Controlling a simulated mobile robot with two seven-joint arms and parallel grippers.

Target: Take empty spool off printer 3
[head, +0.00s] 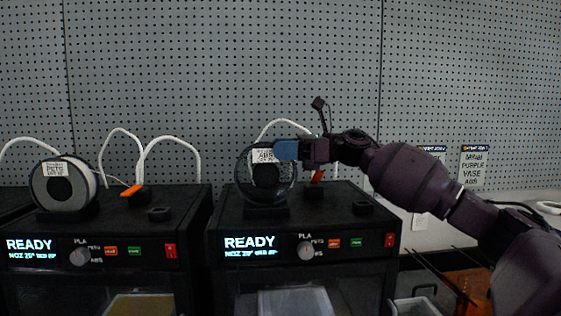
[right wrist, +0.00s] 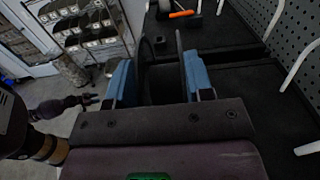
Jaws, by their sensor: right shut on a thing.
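The empty spool (head: 244,178) is clear-sided with a dark hub and a white ABS label. It stands upright at the holder on top of the right-hand printer (head: 225,222) in the head view. My right gripper (head: 287,150) reaches in from the right, its blue fingers at the spool's upper right edge. In the right wrist view the blue fingers (right wrist: 160,82) are on either side of the spool's two thin flanges (right wrist: 182,62), shut on it. My left gripper (right wrist: 88,99) shows small and dark at the left of the right wrist view; its jaws are unclear.
The left printer (head: 195,225) carries a grey PETG spool (head: 83,185). Both displays read READY. White tubes (head: 280,123) arch behind the spools. A pegboard wall (head: 250,60) stands close behind. Shelves with bins (right wrist: 88,30) stand across the floor.

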